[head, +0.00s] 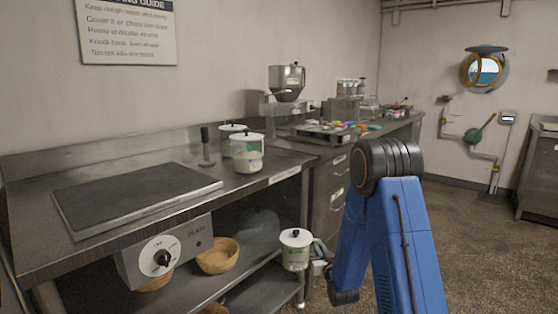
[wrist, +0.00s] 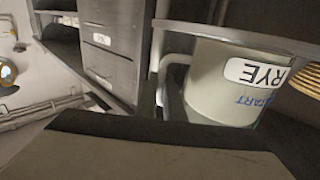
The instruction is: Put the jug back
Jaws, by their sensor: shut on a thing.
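A pale lidded jug (head: 295,251) with green markings and a black lid knob is low by the front right leg of the workbench. My gripper (head: 318,259) is at its right side, shut on it, apparently at the handle; the exact grip is partly hidden by my blue arm. In the wrist view the jug (wrist: 215,92) appears upside down, with a RYE label and blue START lettering. A grey bar crosses its base there. I cannot tell whether it touches the lower shelf. Two similar lidded jugs, a nearer one (head: 247,155) and one behind it (head: 226,133), stand on the bench top.
The steel workbench (head: 120,225) carries a dark flat plate (head: 140,196). A dial box (head: 163,255) and a wicker basket (head: 218,257) are below its top. Drawers (head: 330,195) stand to the right of the bench. Open floor (head: 475,225) lies farther right.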

